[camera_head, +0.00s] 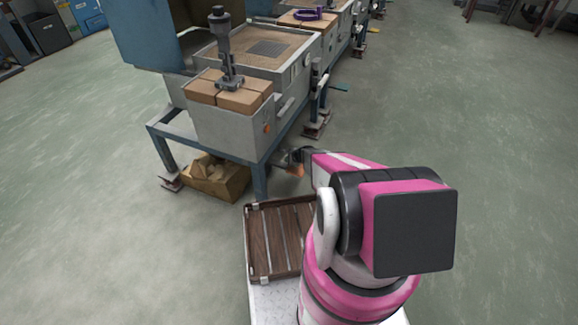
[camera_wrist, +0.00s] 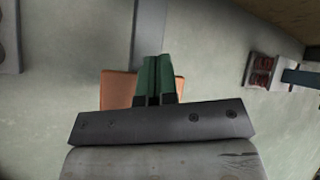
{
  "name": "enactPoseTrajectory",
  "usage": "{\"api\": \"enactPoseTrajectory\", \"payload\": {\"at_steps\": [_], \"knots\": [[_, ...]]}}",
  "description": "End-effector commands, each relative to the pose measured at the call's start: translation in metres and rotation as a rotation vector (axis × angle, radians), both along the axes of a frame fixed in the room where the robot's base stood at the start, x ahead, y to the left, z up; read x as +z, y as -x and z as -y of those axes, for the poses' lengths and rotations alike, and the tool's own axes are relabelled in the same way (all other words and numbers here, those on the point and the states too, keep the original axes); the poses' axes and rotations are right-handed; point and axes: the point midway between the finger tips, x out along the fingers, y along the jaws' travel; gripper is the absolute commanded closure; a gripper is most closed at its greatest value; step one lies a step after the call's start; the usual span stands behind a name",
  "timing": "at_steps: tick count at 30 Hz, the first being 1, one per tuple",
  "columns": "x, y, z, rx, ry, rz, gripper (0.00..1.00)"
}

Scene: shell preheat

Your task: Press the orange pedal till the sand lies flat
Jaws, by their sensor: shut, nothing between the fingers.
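The orange pedal (camera_wrist: 117,88) lies beneath my gripper (camera_wrist: 158,62) in the wrist view, showing on both sides of the green fingers. The fingers are shut together and empty. They overlap the pedal in the picture; I cannot tell whether they touch it. In the head view a bit of the orange pedal (camera_head: 295,170) shows low beside the blue frame leg, next to my dark wrist end. The sand (camera_head: 285,60) appears as a tan, mostly even surface in the grey box, around a dark grid. Its fine shape is too small to tell.
A grey bin with brown blocks (camera_head: 203,86) and a dark upright tool (camera_head: 221,45) stands in front of the sand box. A carton (camera_head: 216,180) lies under the blue frame (camera_head: 172,128). The floor to the right is clear.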

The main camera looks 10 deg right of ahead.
Motion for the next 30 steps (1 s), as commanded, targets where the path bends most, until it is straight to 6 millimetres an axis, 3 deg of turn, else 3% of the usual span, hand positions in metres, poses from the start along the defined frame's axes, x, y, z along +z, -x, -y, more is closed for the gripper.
{"api": "enactPoseTrajectory", "payload": {"at_steps": [16,30], "knots": [[0.045,0.0,-0.002,0.0,-0.001,0.0,1.0],[0.047,-0.001,-0.002,0.0,0.0,0.0,1.0]]}}
